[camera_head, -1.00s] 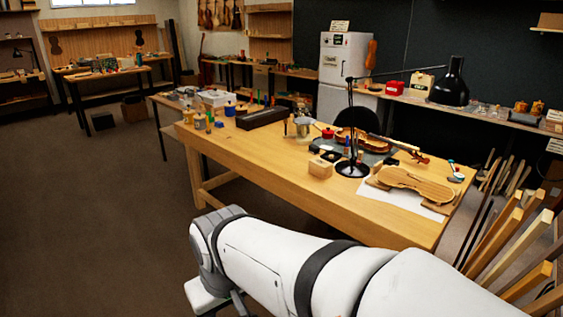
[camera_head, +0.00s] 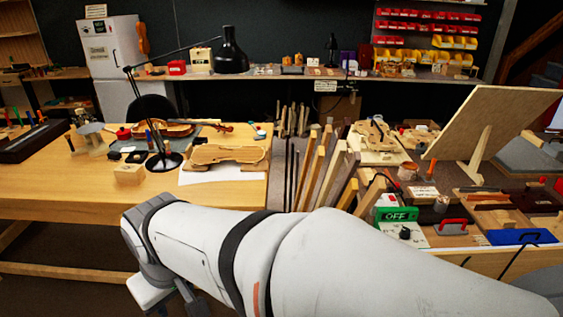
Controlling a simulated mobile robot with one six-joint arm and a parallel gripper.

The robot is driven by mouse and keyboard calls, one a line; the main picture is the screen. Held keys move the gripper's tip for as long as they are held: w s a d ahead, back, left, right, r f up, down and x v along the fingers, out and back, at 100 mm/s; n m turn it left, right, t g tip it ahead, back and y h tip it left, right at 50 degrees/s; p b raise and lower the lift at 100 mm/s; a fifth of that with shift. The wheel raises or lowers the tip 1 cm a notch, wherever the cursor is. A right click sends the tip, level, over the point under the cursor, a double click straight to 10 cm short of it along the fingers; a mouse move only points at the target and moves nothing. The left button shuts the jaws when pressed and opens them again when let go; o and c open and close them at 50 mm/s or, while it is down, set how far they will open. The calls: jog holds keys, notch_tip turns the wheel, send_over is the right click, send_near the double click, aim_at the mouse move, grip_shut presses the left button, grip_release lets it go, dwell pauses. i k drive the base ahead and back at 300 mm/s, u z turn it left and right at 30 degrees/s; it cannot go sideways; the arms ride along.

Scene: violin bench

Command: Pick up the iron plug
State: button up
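I cannot make out an iron plug for certain in the camera_head view. On the right-hand bench, a green sign reading OFF (camera_head: 397,214) stands with a small black part (camera_head: 405,234) on a pale base just below it. A grey item with a red handle (camera_head: 452,226) is to its right. What the black part is, I cannot tell at this size. My white arm crosses the bottom of the view, its lower end hanging in front of the left bench. My gripper's fingers do not show.
The left workbench (camera_head: 60,190) holds a violin body (camera_head: 228,154), a black lamp (camera_head: 164,160) and a wooden block (camera_head: 129,174). Wood strips (camera_head: 318,170) stand upright between the benches. A large tilted board (camera_head: 490,122) and a blue tray (camera_head: 522,237) are on the right bench.

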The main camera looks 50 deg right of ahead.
aim_at(371, 181)
jog(key=z, duration=1.8)
jog(key=i, duration=1.65)
